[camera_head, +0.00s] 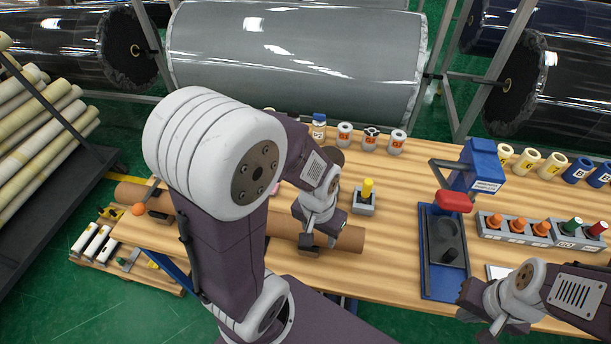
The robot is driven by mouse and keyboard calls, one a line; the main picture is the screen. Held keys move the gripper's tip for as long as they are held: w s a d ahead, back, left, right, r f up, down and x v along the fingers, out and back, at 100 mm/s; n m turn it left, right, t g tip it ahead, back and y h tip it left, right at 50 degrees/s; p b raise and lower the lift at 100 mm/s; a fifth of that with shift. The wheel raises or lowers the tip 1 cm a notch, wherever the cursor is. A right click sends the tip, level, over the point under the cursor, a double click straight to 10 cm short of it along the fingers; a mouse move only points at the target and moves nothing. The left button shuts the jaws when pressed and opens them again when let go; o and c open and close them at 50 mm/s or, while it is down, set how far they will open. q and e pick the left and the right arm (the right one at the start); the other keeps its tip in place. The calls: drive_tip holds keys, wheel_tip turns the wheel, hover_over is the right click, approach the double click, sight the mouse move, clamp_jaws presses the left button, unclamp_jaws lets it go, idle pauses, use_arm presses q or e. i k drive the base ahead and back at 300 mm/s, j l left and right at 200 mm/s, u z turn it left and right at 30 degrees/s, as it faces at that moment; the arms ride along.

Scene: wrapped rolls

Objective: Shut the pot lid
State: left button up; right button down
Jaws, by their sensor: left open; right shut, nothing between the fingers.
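I cannot clearly make out a pot or its lid. A dark rounded thing (335,156) shows on the wooden table (395,225) just behind my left forearm. The arm hides most of it, and I cannot tell whether it is the lid. My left gripper (319,241) is open, pointing down at the brown cardboard tube (347,239) near the table's front edge. I cannot tell whether it touches the tube. My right gripper (492,323) is shut and empty at the front right, beside the blue press.
A blue press (442,272) with a red handle stands right of centre. A grey block with a yellow peg (366,197) stands beside my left gripper. Grey holders with coloured caps (513,230) are at right. Small rolls (345,135) line the back edge. Bare wood lies centre right.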

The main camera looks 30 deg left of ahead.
sight(336, 155)
drive_tip(key=k+j+u, duration=0.1)
drive_tip(key=u, duration=0.25)
drive_tip(key=k+j+u, duration=0.1)
drive_tip(key=j+u, duration=0.2)
